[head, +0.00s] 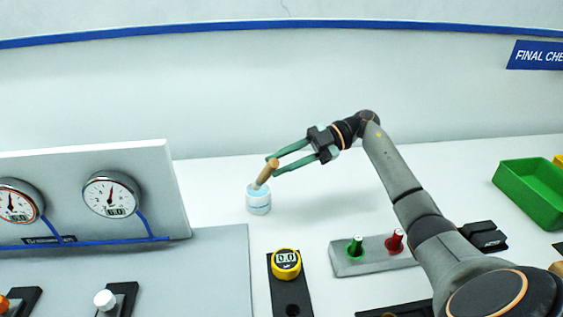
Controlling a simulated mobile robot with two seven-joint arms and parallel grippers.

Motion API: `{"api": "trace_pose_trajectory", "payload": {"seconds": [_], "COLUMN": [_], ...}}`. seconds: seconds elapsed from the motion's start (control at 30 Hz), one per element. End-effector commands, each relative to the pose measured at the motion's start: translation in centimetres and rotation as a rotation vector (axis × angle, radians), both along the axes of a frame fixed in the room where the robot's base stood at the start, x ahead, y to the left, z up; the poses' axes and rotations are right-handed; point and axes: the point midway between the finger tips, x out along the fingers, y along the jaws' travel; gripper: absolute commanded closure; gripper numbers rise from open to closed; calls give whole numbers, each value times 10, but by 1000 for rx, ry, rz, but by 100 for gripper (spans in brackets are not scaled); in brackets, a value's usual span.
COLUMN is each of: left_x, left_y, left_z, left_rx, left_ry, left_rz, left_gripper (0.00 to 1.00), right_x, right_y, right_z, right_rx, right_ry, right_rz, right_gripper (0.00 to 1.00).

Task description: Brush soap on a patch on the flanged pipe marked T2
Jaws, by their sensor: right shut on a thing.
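My right gripper (278,164) reaches in from the right with green fingers. It is shut on the wooden handle of a brush (267,171). The brush is tilted, and its lower end is inside a small white and pale blue jar (258,199), so the bristles are hidden. The jar stands upright on the white table. No flanged pipe and no T2 mark can be made out in this view. My left gripper is not in view.
A gauge panel (170,200) with two dials stands at the left. A yellow digital gauge (286,264), a grey block (372,260) with green and red plugs, and a green bin (530,193) are on the table. The table behind the jar is clear.

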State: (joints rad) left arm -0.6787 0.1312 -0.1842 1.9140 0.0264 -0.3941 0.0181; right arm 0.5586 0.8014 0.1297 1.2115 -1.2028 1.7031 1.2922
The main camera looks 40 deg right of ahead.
Motion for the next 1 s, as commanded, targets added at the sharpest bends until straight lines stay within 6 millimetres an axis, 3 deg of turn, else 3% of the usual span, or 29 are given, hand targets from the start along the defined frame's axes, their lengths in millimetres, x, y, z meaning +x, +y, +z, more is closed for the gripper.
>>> {"api": "trace_pose_trajectory", "payload": {"seconds": [1.0], "left_x": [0], "left_y": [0], "left_z": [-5], "left_rx": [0], "left_ry": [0], "left_rz": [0], "left_gripper": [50], "right_x": [0], "right_y": [0], "right_z": [-10], "right_rx": [0], "right_ry": [0], "right_rz": [-1], "right_gripper": [100]}}
